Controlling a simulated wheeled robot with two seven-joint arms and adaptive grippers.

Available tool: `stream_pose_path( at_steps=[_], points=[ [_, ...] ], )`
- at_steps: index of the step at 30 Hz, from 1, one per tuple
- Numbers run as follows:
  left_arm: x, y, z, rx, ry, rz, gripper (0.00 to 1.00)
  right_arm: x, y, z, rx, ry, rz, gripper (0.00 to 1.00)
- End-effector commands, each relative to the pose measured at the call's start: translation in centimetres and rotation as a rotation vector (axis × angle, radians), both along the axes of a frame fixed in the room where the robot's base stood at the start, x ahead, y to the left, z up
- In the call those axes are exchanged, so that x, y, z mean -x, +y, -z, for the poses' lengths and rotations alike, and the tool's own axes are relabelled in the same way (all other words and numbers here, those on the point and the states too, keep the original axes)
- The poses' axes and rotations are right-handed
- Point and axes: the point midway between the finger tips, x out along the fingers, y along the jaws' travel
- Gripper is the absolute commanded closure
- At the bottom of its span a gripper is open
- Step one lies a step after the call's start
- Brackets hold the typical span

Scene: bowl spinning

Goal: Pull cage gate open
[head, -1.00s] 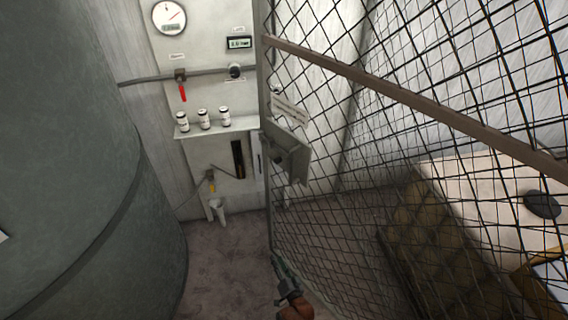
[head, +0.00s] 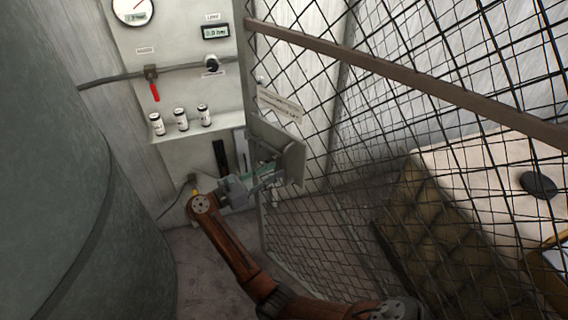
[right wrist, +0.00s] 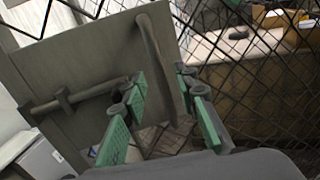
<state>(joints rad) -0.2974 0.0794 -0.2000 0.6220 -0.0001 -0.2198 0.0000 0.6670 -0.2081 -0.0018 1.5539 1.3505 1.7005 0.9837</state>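The cage gate is a black wire-mesh panel with a brown rail (head: 400,75) across it. A grey plate (head: 290,165) is fixed at its left edge. In the right wrist view the plate (right wrist: 85,70) carries an upright bar handle (right wrist: 160,65) and a horizontal bolt-like bar (right wrist: 75,95). My right gripper (head: 268,176) is at the plate. In the right wrist view my right gripper (right wrist: 162,82) is open, its green-padded fingers apart on either side of the upright handle. Contact cannot be told. My left gripper is not in view.
A large green-grey tank (head: 75,190) stands at left. A wall panel (head: 185,100) holds a gauge, a red-handled valve (head: 154,90) and a shelf with small canisters (head: 181,119). Floor is free between tank and gate.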

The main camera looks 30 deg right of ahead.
Motion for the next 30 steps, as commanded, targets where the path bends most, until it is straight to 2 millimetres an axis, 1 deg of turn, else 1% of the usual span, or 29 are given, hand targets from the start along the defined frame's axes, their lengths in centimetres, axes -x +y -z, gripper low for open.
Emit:
stream_pose_path(
  at_steps=[1,6,9,12,15,22,30],
  points=[
    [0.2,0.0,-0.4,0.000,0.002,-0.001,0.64,-0.1,-0.8,-0.3,0.003,0.000,0.000,0.72],
    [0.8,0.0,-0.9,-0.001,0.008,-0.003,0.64,-0.4,-3.4,-0.2,0.005,0.003,-0.003,0.72],
    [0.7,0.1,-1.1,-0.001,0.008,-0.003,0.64,-0.5,-4.5,-0.2,0.005,0.003,-0.004,0.72],
    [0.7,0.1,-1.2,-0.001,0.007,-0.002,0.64,-0.5,-5.2,-0.1,0.005,0.004,-0.004,0.72],
    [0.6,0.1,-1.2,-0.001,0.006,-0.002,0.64,-0.5,-5.6,-0.1,0.004,0.004,-0.004,0.72],
    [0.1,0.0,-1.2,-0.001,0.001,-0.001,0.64,-0.5,-5.7,0.0,0.004,0.005,-0.001,0.73],
    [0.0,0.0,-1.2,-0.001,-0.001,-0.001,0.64,-0.4,-5.7,0.0,0.004,0.005,-0.001,0.92]
  ],
)
